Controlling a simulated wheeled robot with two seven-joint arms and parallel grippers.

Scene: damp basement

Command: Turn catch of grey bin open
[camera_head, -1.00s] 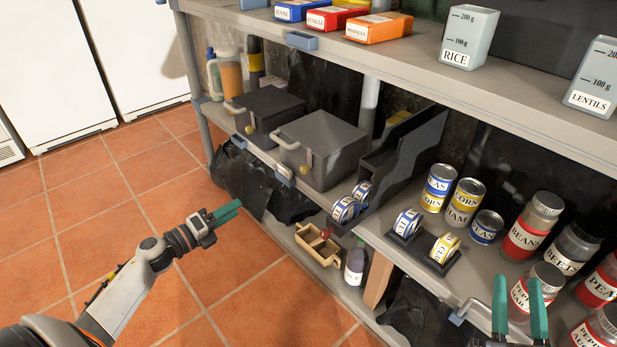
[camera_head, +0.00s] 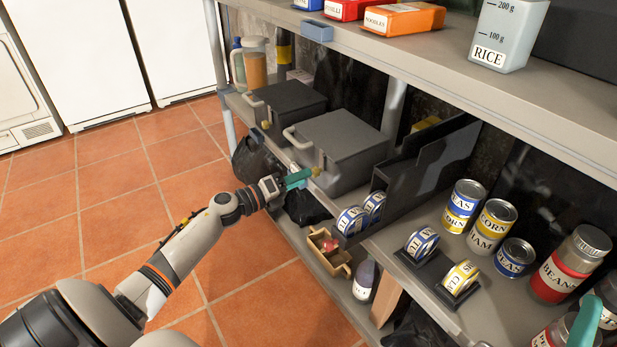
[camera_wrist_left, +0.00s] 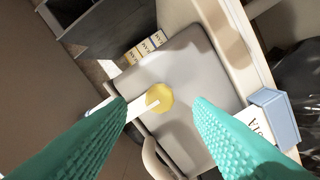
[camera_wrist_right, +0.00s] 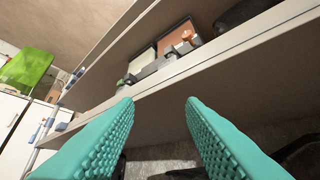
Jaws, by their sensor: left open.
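The grey bin (camera_head: 345,140) stands on the middle shelf with its lid down and a pale handle on its front. Its catch, a yellow knob (camera_head: 317,171) on a pale strip, is at the front. My left gripper (camera_head: 302,179) is in front of the bin, close to the catch. In the left wrist view the yellow knob (camera_wrist_left: 158,97) lies ahead between the open green fingers (camera_wrist_left: 160,112), apart from both. The grey lid (camera_wrist_left: 185,85) shows behind it. My right gripper (camera_wrist_right: 160,105) is open and empty; in the head view it is partly cut off at the lower right.
A darker bin (camera_head: 285,105) stands left of the grey one, and a dark stepped rack (camera_head: 425,170) stands right of it. Cans (camera_head: 492,225) and jars fill the right shelf. A wooden caddy (camera_head: 326,256) sits below. The upper shelf (camera_head: 420,65) overhangs. The tiled floor is clear.

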